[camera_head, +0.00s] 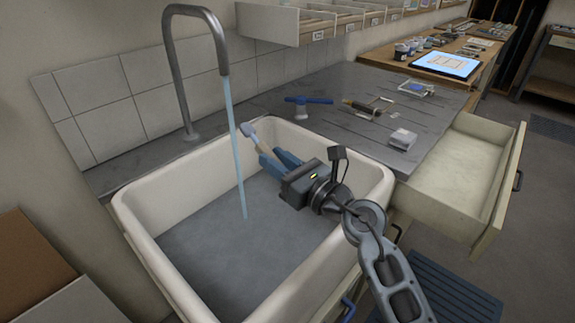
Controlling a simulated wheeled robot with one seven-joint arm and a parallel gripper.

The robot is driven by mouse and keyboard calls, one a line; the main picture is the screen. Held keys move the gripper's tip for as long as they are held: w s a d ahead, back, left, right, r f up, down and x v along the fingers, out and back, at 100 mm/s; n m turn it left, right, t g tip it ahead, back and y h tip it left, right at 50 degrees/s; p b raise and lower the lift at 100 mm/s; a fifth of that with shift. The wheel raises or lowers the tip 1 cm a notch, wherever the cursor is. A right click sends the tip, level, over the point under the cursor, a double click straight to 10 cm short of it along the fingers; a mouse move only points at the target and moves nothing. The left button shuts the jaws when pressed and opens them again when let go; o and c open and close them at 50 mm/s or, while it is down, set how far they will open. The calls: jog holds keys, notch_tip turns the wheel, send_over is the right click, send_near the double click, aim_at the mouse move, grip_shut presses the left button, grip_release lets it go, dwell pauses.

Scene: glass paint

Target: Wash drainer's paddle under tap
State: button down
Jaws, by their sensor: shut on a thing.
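My gripper (269,159) is over the sink, its blue fingers shut on the paddle. The paddle has a pale wooden handle and a light blue-grey head (249,130) that points up and left, near the sink's back rim. The tap (192,75) is a tall grey arched pipe behind the sink. A blue stream of water (236,150) falls from it into the white sink (150,252). In the picture the paddle head is just right of the stream, with a small gap. The lower handle is hidden by the fingers.
The grey grooved drainer (345,110) right of the sink holds a blue-handled tool (308,100), a brown-handled tool (362,106) and a pale block (402,139). An open drawer (455,175) juts out at the right. The sink's bottom looks clear.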

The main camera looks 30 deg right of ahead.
aim_at(246, 129)
jog(key=shift+w+a+f, duration=0.15)
jog(key=shift+w+a, duration=0.1)
jog(key=shift+w, duration=0.35)
jog(key=shift+w+a+f, duration=0.1)
jog(key=shift+w+a, duration=0.2)
jog(key=shift+w, duration=0.3)
jog(key=shift+w+a+f, duration=0.15)
jog(key=shift+w+a, duration=0.1)
jog(key=shift+w, duration=0.35)
jog(key=shift+w+d, duration=0.1)
jog(key=shift+d, duration=0.1)
jog(key=shift+w+d, duration=0.15)
jog(key=shift+d, duration=0.25)
jog(key=shift+a, duration=0.1)
jog(key=shift+s+a+p, duration=0.25)
jog(key=shift+a+p, duration=0.1)
jog(key=shift+a, duration=0.15)
jog(key=shift+d, duration=0.2)
jog(key=shift+w+d, duration=0.25)
jog(key=shift+d, duration=0.15)
